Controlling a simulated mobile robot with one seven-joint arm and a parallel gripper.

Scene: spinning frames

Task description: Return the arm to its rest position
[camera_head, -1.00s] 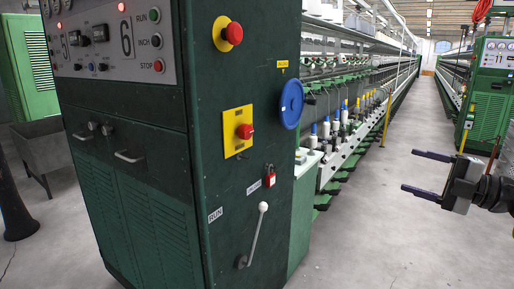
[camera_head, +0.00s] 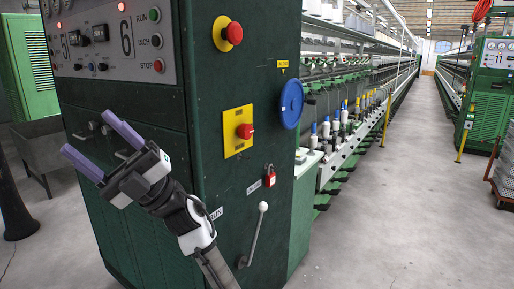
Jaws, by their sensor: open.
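My gripper (camera_head: 100,144) is open and empty, its two purple-grey fingers spread apart and pointing up and left. It is in front of the green machine cabinet (camera_head: 125,215), over the lower left part of the cabinet front. My arm comes up from the bottom of the view, white and dark grey, and covers part of the cabinet's edge and of the RUN label. I cannot tell how far the fingers are from the cabinet.
The cabinet carries red buttons (camera_head: 245,131), a blue disc (camera_head: 291,104), a red padlock (camera_head: 269,176) and a white-knobbed lever (camera_head: 257,232) just right of my arm. A grey bin (camera_head: 45,150) stands at left. The right aisle floor (camera_head: 400,210) is clear.

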